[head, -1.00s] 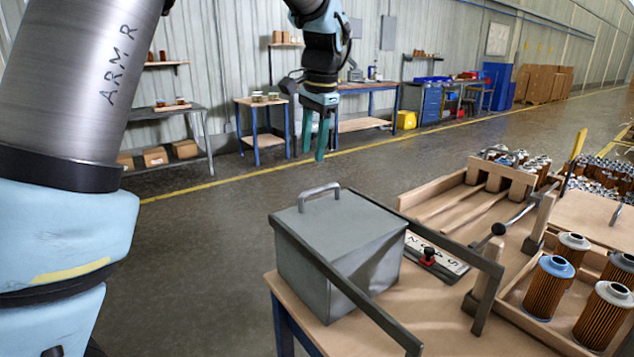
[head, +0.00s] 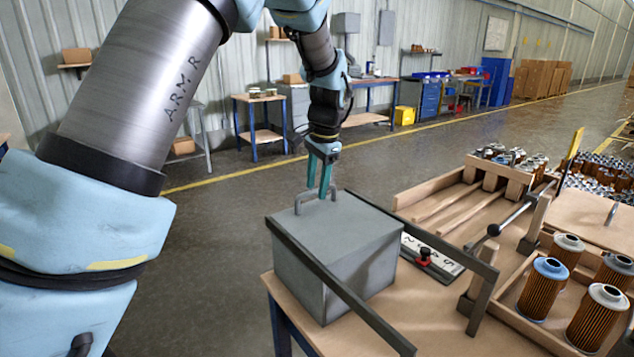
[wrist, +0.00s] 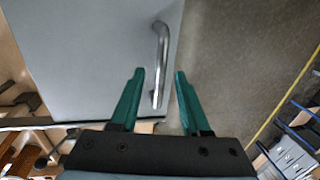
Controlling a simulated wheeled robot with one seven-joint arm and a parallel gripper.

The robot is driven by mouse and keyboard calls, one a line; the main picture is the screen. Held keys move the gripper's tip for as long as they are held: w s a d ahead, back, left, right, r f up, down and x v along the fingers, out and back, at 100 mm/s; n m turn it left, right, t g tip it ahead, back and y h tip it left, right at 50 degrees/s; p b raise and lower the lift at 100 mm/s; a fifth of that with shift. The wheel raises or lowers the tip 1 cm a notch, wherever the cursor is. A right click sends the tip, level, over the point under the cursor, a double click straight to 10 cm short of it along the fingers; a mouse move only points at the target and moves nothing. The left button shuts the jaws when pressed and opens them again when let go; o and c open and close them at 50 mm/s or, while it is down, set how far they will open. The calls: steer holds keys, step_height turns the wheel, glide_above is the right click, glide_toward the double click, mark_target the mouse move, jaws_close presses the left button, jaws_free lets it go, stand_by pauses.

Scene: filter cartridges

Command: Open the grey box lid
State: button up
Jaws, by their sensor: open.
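The grey box (head: 362,268) stands on the left end of the workbench with its flat lid (head: 345,232) shut. A bar handle (head: 305,200) rises near the lid's far left edge; in the wrist view the handle (wrist: 162,60) shows as a metal bar at the lid's edge. My gripper (head: 318,190), with teal fingers, points down at the handle. In the wrist view my open gripper (wrist: 157,78) has one finger on each side of the handle's near end. I cannot tell whether the fingers touch it.
A dark metal bar frame (head: 345,292) runs across the box's near side. A red knob (head: 425,256) and a label plate (head: 445,262) lie to its right. Filter cartridges (head: 543,288) stand in a wooden tray (head: 500,312). Open floor lies beyond the box.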

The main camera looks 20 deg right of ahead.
jaws_close()
stand_by(0.3)
stand_by(1.1)
